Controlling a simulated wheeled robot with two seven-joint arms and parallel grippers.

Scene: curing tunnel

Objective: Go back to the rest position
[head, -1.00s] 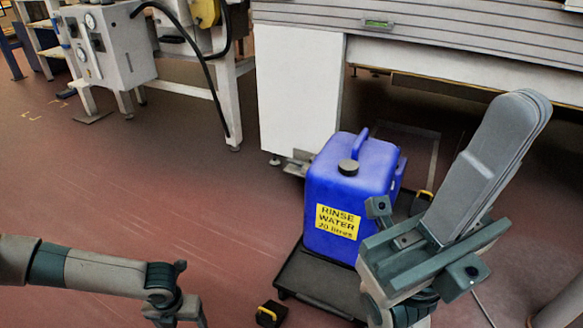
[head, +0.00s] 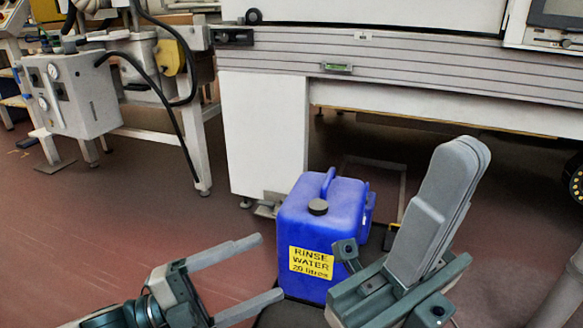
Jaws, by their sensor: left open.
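My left gripper (head: 269,266) is at the lower middle of the head view. Its two long grey fingers are spread apart with nothing between them, and they point right towards the blue container. My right gripper (head: 462,155) is at the right, fingers pointing up. Its fingers lie close together, with no object seen between them.
A white machine with a long grey panel (head: 290,55) spans the back. A grey box with gauges (head: 75,95) stands on the left by a white-legged bench. A black hose (head: 165,120) hangs there. The reddish floor (head: 130,215) at left is clear.

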